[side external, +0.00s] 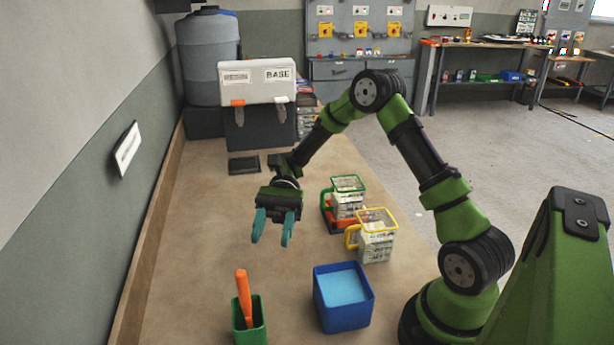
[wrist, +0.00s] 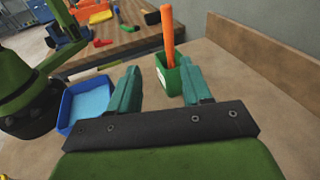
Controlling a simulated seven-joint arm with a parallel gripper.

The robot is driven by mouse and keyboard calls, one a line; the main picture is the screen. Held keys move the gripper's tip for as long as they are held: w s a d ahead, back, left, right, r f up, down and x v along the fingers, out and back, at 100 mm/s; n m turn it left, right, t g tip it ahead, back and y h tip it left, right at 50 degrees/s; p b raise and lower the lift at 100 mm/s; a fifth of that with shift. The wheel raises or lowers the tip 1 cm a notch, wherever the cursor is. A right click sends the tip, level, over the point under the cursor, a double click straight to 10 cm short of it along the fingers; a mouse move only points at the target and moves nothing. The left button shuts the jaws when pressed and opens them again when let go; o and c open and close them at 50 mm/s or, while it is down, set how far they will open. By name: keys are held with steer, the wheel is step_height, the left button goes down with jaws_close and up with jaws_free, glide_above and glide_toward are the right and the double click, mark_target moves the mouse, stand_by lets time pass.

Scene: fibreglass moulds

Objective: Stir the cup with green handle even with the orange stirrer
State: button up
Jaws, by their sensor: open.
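The cup with a green handle (side external: 347,190) stands on the table, right of my gripper in the side view, on or beside a dark and orange base. A similar cup with a yellow handle (side external: 376,240) stands in front of it. The orange stirrer (side external: 243,290) leans upright in a green holder (side external: 250,326) at the front of the table. In the wrist view the stirrer (wrist: 167,35) and green holder (wrist: 170,76) show beyond my fingers. My gripper (side external: 271,230) is open and empty, above the table behind the holder. Its fingers also show in the wrist view (wrist: 160,90).
A blue box (side external: 343,311) with light blue contents stands right of the holder; it also shows in the wrist view (wrist: 70,105). A white box marked BASE (side external: 258,82) sits at the back. A wooden ledge and wall bound the left side. The table's left middle is clear.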

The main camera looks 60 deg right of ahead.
mark_target(241, 276)
steer(key=s+a+y, duration=0.1)
steer(key=s+a, duration=0.1)
steer(key=a, duration=0.5)
steer(key=s+a+f+m, duration=0.1)
steer(key=s+a, duration=0.2)
steer(key=a, duration=0.5)
steer(key=shift+y, duration=0.4)
steer(key=shift+s, duration=0.1)
steer(key=shift+c, duration=0.5)
jaws_close()
step_height(241, 276, up, 11)
stand_by(0.4)
